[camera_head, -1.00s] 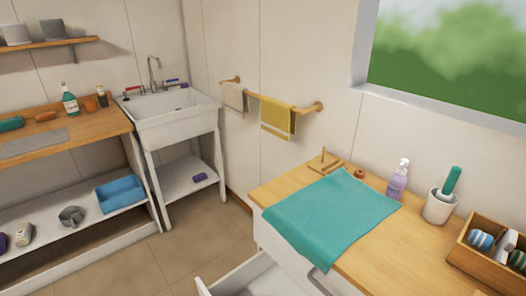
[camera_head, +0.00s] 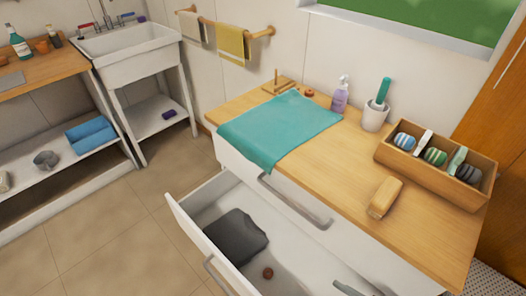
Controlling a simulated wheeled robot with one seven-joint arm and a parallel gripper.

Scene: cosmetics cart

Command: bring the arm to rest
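My gripper and arm are not in view in the head view. The wooden cart top (camera_head: 408,226) fills the right, with a teal cloth (camera_head: 280,127) draped over its left part and front edge. The upper drawer with a grey handle (camera_head: 292,200) looks shut. A lower white drawer (camera_head: 190,222) is pulled open. A dark grey cloth-like thing (camera_head: 236,236) and a small brown round thing (camera_head: 268,273) lie in it.
On the cart stand a lotion bottle (camera_head: 340,96), a white cup (camera_head: 374,117) with a teal-handled thing, a tan block-like thing (camera_head: 385,197) and a divided wooden box (camera_head: 432,172). A sink (camera_head: 126,45) stands back left. Floor (camera_head: 110,232) left of the drawer is clear.

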